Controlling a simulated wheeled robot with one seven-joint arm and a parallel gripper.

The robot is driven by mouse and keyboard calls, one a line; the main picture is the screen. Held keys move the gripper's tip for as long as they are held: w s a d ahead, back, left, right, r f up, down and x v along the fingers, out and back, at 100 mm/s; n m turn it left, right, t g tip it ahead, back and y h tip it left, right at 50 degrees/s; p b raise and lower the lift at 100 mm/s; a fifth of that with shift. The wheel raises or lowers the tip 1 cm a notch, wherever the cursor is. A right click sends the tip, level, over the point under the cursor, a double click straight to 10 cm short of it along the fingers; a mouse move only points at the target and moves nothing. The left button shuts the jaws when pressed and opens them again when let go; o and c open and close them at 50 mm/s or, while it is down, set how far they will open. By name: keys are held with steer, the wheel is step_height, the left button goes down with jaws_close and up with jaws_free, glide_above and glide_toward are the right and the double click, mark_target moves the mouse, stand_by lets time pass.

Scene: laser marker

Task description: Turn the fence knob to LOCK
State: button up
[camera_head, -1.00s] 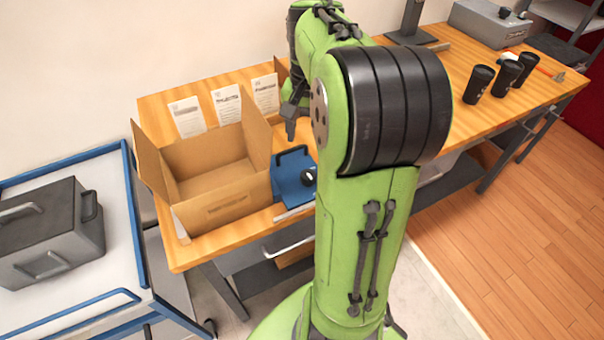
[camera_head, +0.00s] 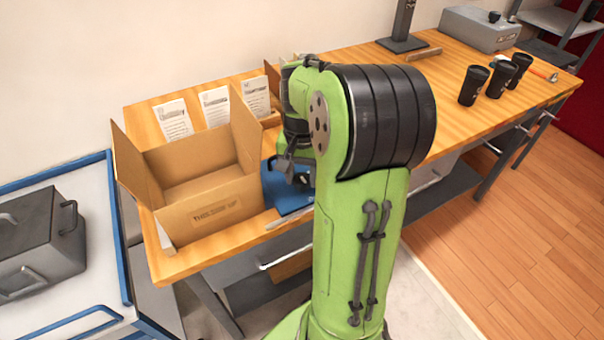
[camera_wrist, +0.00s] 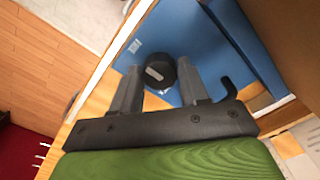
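The blue fence fixture (camera_head: 285,197) stands on the wooden bench just right of the cardboard box, partly hidden by my arm. In the wrist view its blue plate (camera_wrist: 180,35) carries a round black knob (camera_wrist: 160,72) with a pale mark on its face. My gripper (camera_wrist: 160,68) is open, with one finger on each side of the knob and small gaps apparent. Whether either finger touches it cannot be told. In the head view my gripper (camera_head: 292,170) is over the fixture and hides the knob. No LOCK lettering is readable.
The open cardboard box (camera_head: 205,215) stands close on the left of the fixture. Paper cards (camera_head: 215,108) stand behind it. Several black cups (camera_head: 473,85) and a grey case (camera_head: 478,28) are farther right. A blue-edged cart (camera_head: 95,290) is at left.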

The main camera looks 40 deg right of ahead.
steer(key=c, duration=0.6)
steer(key=shift+n+p, duration=0.3)
steer(key=shift+n, duration=0.1)
steer(key=n+p, duration=0.2)
steer(key=n, duration=0.1)
steer(key=shift+r+n, duration=0.1)
steer(key=shift+n, duration=0.3)
steer(key=n+p, duration=0.2)
steer(key=n, duration=0.4)
steer(key=n+p, duration=0.1)
steer(key=n, duration=0.5)
steer(key=shift+n, duration=0.3)
steer(key=n+p, duration=0.1)
steer(key=n, duration=0.5)
steer(key=shift+n, duration=0.3)
